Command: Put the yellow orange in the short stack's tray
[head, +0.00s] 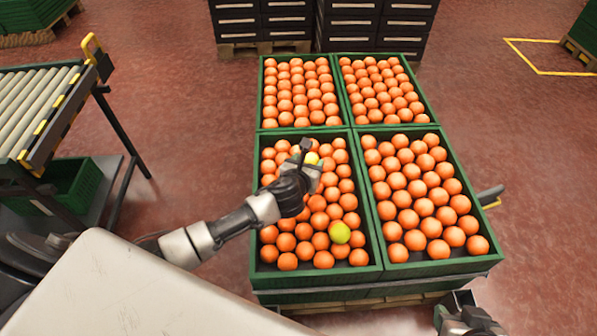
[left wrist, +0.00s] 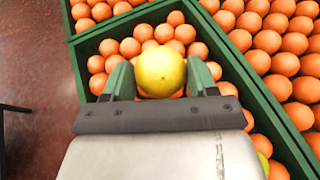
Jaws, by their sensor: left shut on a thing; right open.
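My left gripper (head: 306,158) is shut on a yellow orange (head: 312,159) over the front left tray (head: 257,215). In the left wrist view the yellow orange (left wrist: 160,72) sits between the two green fingertips, with orange fruit around and behind it. I cannot tell how far above the fruit it is. A second, greenish-yellow orange (head: 339,232) lies among the fruit near the front of the same tray, and a bit of it shows at the lower right of the wrist view (left wrist: 264,164). My right gripper (head: 467,312) is open and empty, low at the front right, beyond the trays' front edge.
Three more green trays full of oranges adjoin it: back left (head: 262,95), back right (head: 415,85), front right (head: 455,168). Dark crate stacks (head: 262,20) stand behind. A roller conveyor (head: 40,105) and a green crate (head: 80,185) are at left. Red floor is open at right.

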